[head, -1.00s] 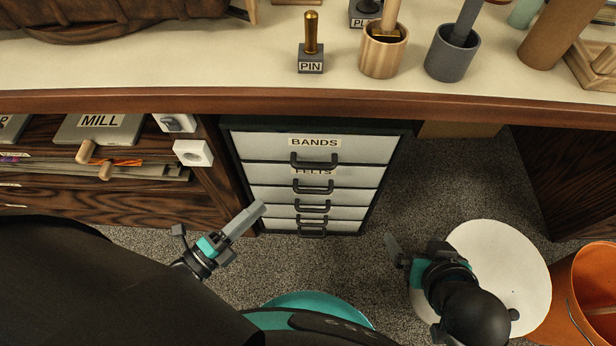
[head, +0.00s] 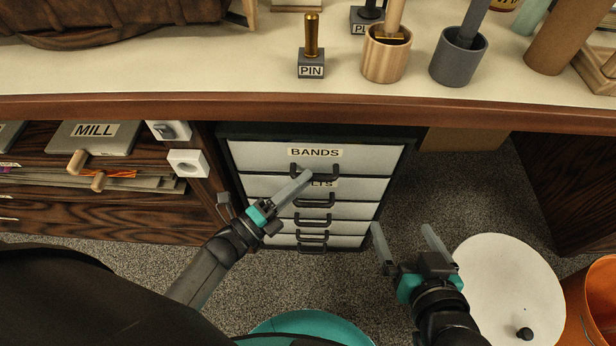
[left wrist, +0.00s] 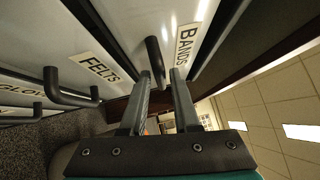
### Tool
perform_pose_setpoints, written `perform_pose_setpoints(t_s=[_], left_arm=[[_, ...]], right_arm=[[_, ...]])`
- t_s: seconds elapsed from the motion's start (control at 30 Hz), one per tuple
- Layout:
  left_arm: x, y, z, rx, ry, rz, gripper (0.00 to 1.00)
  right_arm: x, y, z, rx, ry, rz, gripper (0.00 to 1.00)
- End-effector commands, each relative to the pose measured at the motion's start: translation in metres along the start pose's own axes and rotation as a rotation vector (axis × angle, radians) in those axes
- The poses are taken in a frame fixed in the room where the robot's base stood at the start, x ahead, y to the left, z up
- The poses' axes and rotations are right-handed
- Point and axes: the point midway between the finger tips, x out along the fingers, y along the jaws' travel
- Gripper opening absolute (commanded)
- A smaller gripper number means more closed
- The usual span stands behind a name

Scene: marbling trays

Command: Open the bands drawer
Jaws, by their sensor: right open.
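The bands drawer (head: 260,156) is the top drawer of a white-fronted unit under the bench, and it looks shut. Its dark handle (head: 330,167) sits below the BANDS label. My left gripper (head: 305,175) has its fingertips at this handle in the head view. In the left wrist view, the fingers (left wrist: 163,75) are apart, and the bands handle (left wrist: 155,60) shows at the gap between their tips; I cannot tell whether they touch it. My right gripper (head: 403,226) is open and empty, to the right of the drawer unit and low above the floor.
The felts drawer (head: 260,186) and several lower drawers have similar handles close below. The bench edge (head: 300,107) overhangs the unit. A round white top (head: 500,285) and an orange bucket (head: 595,290) stand at right. A teal round thing (head: 310,328) is at the bottom.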

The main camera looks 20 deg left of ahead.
Motion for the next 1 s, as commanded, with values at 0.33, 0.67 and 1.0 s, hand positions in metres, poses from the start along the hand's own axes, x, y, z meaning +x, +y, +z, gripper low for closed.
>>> perform_pose_setpoints(t_s=[0.33, 0.67, 1.0], left_arm=[[0.022, 0.000, 0.000, -0.001, 0.000, -0.001, 0.30], [0.022, 0.000, 0.000, -0.001, 0.000, 0.000, 0.23], [0.021, 0.000, 0.000, -0.001, 0.000, 0.000, 0.00]], right_arm=[[0.002, -0.008, -0.004, 0.012, 0.081, -0.021, 1.00], [0.002, -0.008, -0.005, 0.012, 0.084, -0.022, 1.00], [0.002, -0.008, -0.004, 0.012, 0.083, -0.022, 1.00]])
